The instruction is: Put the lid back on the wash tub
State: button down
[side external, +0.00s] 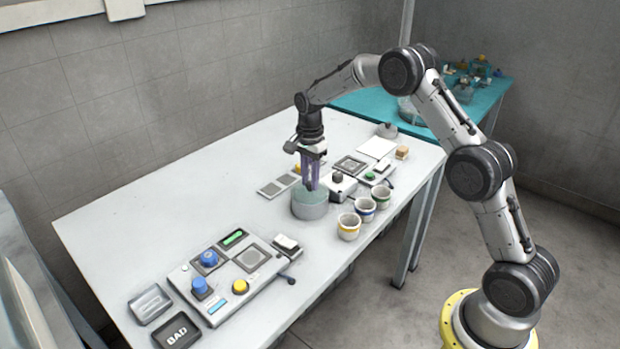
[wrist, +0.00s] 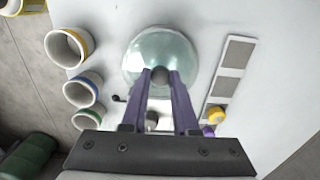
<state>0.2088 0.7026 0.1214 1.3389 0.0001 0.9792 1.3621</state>
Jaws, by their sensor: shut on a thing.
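The wash tub (side external: 310,211) is a round grey vessel on the white table, just below my gripper (side external: 311,187). A clear, pale teal domed lid (side external: 299,193) shows at the tub's top; it also fills the upper middle of the wrist view (wrist: 160,45). The purple fingers of my gripper (wrist: 159,76) are shut on the lid's dark round knob (wrist: 159,73). The lid looks level and over the tub. I cannot tell whether its rim rests fully on the tub. In the wrist view the lid hides most of the tub.
Cups with yellow (side external: 348,227), blue (side external: 365,210) and green (side external: 381,198) rims stand close right of the tub. A button panel (side external: 228,270) and a "BAD" tray (side external: 177,331) lie nearer the camera. A strip with grey squares (wrist: 232,70) lies beside the lid. The table's left part is clear.

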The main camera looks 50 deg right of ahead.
dwell(0.8)
jog(key=shift+c, duration=0.6)
grip_release()
jog(key=shift+r, duration=3.45)
grip_shut()
